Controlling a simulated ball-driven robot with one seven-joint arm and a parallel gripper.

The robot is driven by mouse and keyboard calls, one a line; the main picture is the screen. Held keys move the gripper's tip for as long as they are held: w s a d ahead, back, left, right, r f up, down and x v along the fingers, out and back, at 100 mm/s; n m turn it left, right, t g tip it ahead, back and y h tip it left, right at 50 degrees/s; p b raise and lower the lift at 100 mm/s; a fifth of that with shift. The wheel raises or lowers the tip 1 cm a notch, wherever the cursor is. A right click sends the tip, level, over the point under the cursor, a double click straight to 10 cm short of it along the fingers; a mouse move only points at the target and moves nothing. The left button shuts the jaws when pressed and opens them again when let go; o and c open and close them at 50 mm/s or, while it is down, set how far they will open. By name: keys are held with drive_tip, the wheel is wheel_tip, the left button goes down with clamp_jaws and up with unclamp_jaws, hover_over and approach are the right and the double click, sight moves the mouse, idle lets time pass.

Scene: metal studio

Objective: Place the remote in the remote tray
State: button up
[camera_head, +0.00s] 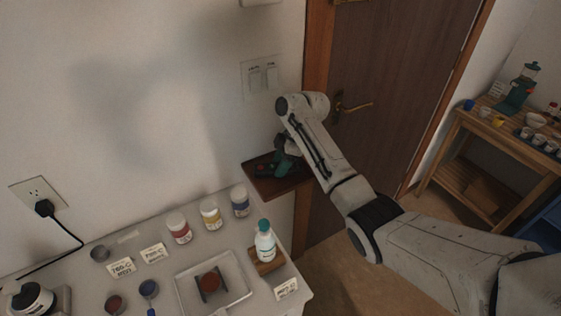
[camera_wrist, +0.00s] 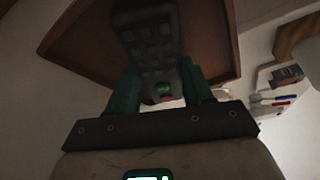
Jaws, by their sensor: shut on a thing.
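The remote (camera_wrist: 150,42) is dark grey with rows of buttons, one green and one red near its close end. It lies between the two teal fingers of my gripper (camera_wrist: 158,88), which are shut on it. Beyond it in the wrist view is a brown tray (camera_wrist: 88,42) with a raised rim. In the head view the tray (camera_head: 295,186) is a small brown shelf-like surface at the wall beside the door. My gripper (camera_head: 285,160) is over it.
A grey table (camera_head: 215,232) at lower left holds red, yellow and blue jars (camera_head: 210,215), a white bottle (camera_head: 265,241) and a square tray (camera_head: 240,296). The door (camera_head: 390,90) stands right of the brown tray. A wooden bench (camera_head: 500,140) with cups is at far right.

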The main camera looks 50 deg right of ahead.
drive_tip(key=shift+f, duration=0.1)
drive_tip(key=o, duration=1.1)
drive_tip(key=v, duration=1.2)
